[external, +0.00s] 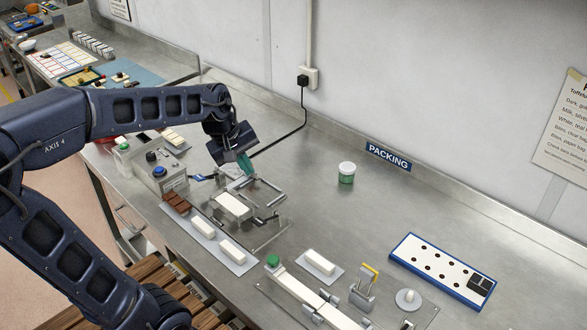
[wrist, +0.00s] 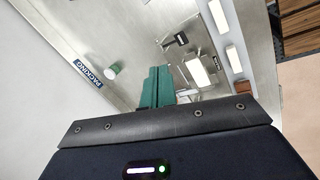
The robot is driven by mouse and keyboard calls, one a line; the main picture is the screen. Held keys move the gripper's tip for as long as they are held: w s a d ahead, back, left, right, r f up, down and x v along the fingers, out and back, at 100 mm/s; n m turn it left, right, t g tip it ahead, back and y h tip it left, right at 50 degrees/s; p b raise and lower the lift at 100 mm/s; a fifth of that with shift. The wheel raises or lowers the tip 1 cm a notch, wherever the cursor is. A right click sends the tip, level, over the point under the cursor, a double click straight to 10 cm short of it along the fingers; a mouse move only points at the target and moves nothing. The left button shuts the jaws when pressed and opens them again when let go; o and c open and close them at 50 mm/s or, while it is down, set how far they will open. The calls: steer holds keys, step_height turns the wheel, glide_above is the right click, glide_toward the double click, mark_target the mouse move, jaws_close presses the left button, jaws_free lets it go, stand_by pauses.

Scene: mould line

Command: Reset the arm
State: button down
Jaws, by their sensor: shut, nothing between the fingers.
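My gripper (external: 246,165) has green fingers and hangs from my dark blue arm above the back of the bench. It is over the far side of a metal fixture (external: 270,192) that has a white block (external: 233,206) in it. In the wrist view the two green fingers (wrist: 158,72) lie side by side, closed together with nothing between them. The white block also shows in the wrist view (wrist: 197,72), to the right of the fingers. The fingers appear apart from the fixture, though the exact height is hard to tell.
A control box (external: 160,172) stands left of the fixture. A tray (external: 222,238) with brown and white bars lies in front. The bench around the jar is clear.

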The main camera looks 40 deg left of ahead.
steer(key=s+d+m+y, duration=0.1)
steer(key=s+d+m, duration=0.8)
steer(key=s+m, duration=0.4)
steer(key=shift+s+d+r+m+t, duration=0.25)
steer(key=shift+d+r+m+t, duration=0.05)
steer(key=shift+r+t, duration=0.1)
